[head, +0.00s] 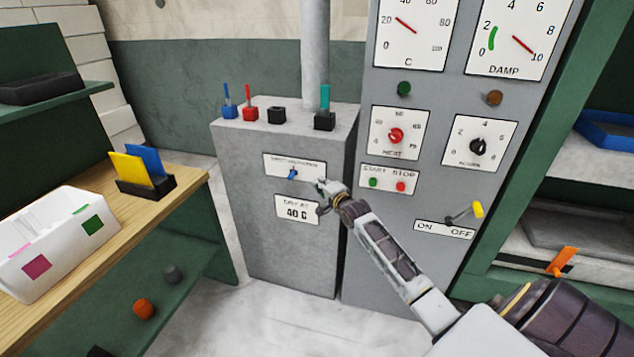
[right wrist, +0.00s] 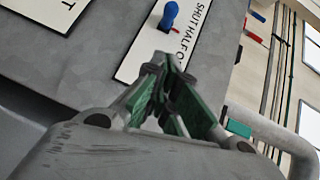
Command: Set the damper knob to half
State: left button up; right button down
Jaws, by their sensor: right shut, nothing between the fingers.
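The damper knob (head: 292,174) is small and blue, on a white label plate (head: 310,169) on the front of the grey box. In the right wrist view the blue knob (right wrist: 169,15) stands out from the plate, whose printing reads SHUT, HALF and a cut-off O. I cannot tell for certain which mark it points at. My right gripper (head: 325,188) is just right of the knob, apart from it. In the wrist view its green-padded fingers (right wrist: 166,72) are shut and empty, tips near the plate's edge. My left gripper is not in view.
A "DRY AT 40 C" sign (head: 297,210) sits below the plate. Several coloured pieces, including a red one (head: 249,110), stand on the box (head: 240,135). Right of it is a grey panel (head: 375,255) with gauges, knobs and a yellow-tipped lever (head: 477,210). A wooden shelf (head: 185,180) stands left.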

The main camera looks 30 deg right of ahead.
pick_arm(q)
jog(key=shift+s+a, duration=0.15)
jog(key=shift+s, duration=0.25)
pick_arm(e)
jog(key=s, duration=0.3)
jog(key=shift+s+a+r, duration=0.15)
jog(key=shift+s+r, duration=0.15)
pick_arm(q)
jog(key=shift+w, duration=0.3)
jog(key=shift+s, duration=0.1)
pick_arm(e)
jog(key=shift+n, duration=0.3)
